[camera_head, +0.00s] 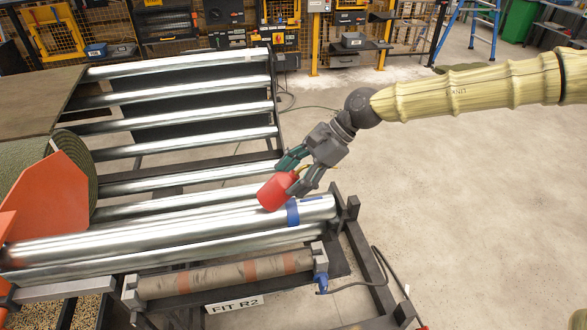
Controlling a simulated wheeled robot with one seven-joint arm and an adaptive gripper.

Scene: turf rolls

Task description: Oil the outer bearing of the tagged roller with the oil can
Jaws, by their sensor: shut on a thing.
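A red can (275,191), apparently the oil can, is held tilted in my gripper (297,174). The fingers are closed around its upper part, and its spout is hard to make out. The can is over the right part of the front steel rollers. A steel roller (225,220) with a blue band (293,212) near its right end lies just below and right of the can; I cannot tell whether they touch. The right end of this roller (333,205) meets the dark frame, and the bearing there is too small to make out clearly.
A worn brown roller (225,274) with orange bands lies in front, above a label reading "FIT R2" (234,304). A turf roll (72,160) and orange plates (58,190) stand at left. A dark cable (375,265) runs at right.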

